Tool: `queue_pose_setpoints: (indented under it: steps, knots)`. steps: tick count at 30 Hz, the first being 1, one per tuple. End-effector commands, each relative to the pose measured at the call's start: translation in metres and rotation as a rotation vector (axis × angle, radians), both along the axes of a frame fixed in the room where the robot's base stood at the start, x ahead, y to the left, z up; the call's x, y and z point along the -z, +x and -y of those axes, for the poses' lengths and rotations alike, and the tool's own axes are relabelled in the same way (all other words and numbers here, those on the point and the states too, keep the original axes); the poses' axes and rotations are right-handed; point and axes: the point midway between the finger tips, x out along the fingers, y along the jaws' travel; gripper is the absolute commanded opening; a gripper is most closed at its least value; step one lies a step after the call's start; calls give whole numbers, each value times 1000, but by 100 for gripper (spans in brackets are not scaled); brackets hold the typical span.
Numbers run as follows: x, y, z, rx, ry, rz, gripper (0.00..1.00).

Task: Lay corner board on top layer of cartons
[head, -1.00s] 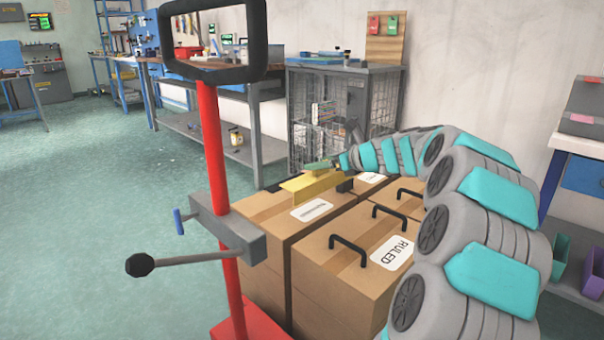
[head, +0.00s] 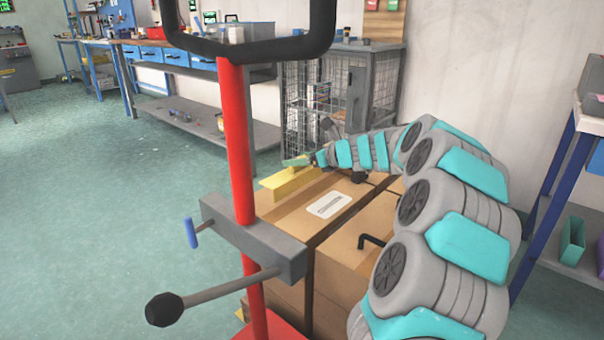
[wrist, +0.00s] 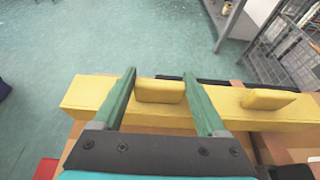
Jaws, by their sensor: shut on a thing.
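The corner board (head: 286,184) is a yellow angled strip with raised tabs. It is at the far left edge of the cartons' top; I cannot tell whether it touches them. My gripper (head: 298,162), with green fingers, is shut on one tab of the board. In the wrist view the fingers (wrist: 160,76) stand on either side of that tab, and the board (wrist: 85,100) runs across, its left end over the floor. The cartons (head: 290,217) are brown, with a white label on the nearer left one and black handles. My arm hides part of the carton tops on the right.
A red post with a black handle (head: 270,45), grey clamp and lever stands in front of the cartons. A wire cage cabinet (head: 375,85) and a workbench (head: 215,125) stand behind. A blue-legged shelf (head: 560,170) is at right. Open green floor lies left.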

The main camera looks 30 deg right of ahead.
Motion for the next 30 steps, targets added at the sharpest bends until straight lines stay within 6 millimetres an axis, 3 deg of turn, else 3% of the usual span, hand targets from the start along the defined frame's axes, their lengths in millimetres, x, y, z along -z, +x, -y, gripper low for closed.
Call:
queue_pose_setpoints:
  steps: [10, 20, 21, 27, 30]
  knots:
    - [38, 0, -1, -1, 1, 0, 4]
    - [39, 0, 0, 0, 0, 1, 4]
    - [39, 0, 0, 0, 0, 0, 79]
    - [39, 0, 0, 0, -1, 0, 100]
    - [39, 0, 0, 0, -1, 0, 100]
